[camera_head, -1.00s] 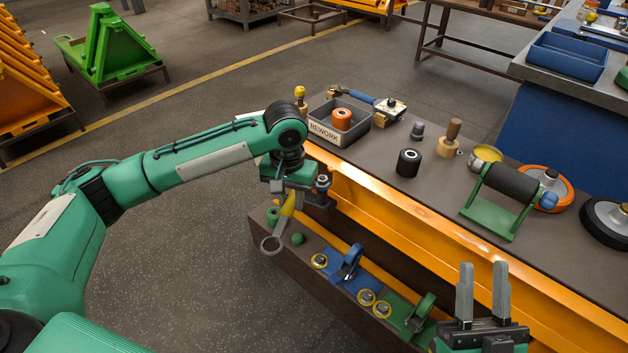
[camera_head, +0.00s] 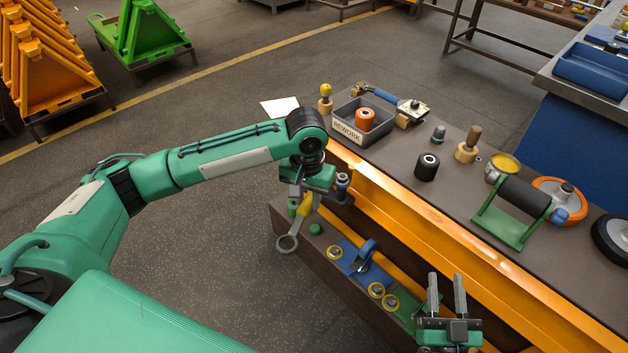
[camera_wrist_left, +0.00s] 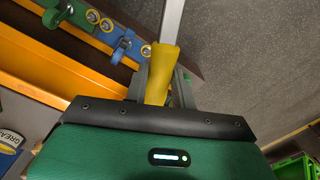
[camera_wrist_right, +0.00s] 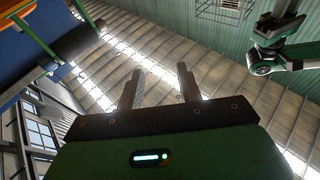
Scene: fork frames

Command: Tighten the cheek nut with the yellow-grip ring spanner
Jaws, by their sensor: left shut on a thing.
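The ring spanner has a yellow grip (camera_head: 305,205) and a grey ring end (camera_head: 287,243). My left gripper (camera_head: 308,194) is shut on the grip. In the left wrist view the yellow grip (camera_wrist_left: 160,72) sits between the fingers, with the grey shank beyond. A blue fork (camera_head: 362,258) and several yellow-ringed round parts (camera_head: 376,290) stand on the ledge, apart from the spanner. I cannot tell which part is the cheek nut. My right gripper (camera_head: 446,296) is open and empty.
Above the ledge is the bench with an orange edge (camera_head: 415,210).

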